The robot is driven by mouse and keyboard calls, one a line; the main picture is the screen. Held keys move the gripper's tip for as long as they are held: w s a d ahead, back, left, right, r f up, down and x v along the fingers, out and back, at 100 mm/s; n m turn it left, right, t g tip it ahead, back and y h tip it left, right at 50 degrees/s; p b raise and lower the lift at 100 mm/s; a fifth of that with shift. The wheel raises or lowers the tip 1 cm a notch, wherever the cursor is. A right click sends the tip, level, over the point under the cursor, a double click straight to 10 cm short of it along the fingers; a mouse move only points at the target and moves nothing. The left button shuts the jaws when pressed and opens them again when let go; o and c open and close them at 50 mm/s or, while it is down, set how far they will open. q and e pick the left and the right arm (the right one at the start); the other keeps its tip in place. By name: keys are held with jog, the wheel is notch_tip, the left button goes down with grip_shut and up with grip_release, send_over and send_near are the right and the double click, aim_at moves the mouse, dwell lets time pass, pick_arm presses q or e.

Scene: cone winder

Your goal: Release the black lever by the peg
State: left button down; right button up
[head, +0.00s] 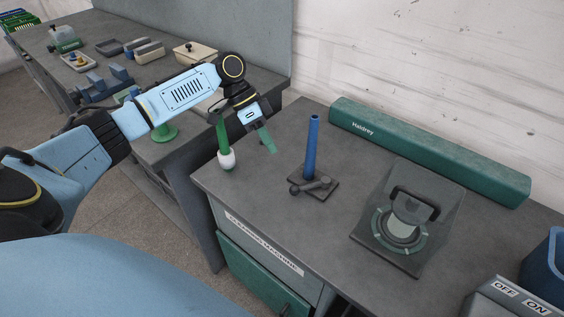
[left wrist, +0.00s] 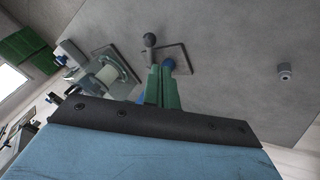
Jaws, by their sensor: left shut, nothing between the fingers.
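The blue peg (head: 312,145) stands upright on a dark square base plate (head: 326,190) on the grey table. The black lever (head: 314,186) lies low at the foot of the peg, with a round knob at its end. My left gripper (head: 271,149) has green fingers pressed together with nothing between them. It hangs above the table, left of the peg and apart from it. In the left wrist view, the fingers (left wrist: 161,76) overlap part of the peg (left wrist: 169,65), and the lever's knob (left wrist: 149,40) shows beyond the fingertips. My right gripper is out of view.
A green-stemmed object with a white bulb (head: 226,160) stands near the table's left edge. A dark device with a round dial (head: 402,224) is right of the peg. A long green box (head: 425,150) lies behind. An OFF/ON panel (head: 514,297) is at the lower right.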

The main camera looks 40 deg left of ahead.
aim_at(309, 187)
pick_arm(q)
jog(key=b+x, duration=0.1)
jog(key=x, duration=0.7)
jog(key=shift+d+f, duration=0.1)
jog(key=shift+f, duration=0.1)
jog(key=shift+d+f, duration=0.3)
jog(key=shift+f, duration=0.15)
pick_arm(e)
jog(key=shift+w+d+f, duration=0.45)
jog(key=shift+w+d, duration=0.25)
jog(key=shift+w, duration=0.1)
pick_arm(q)
jog(key=shift+d, duration=0.1)
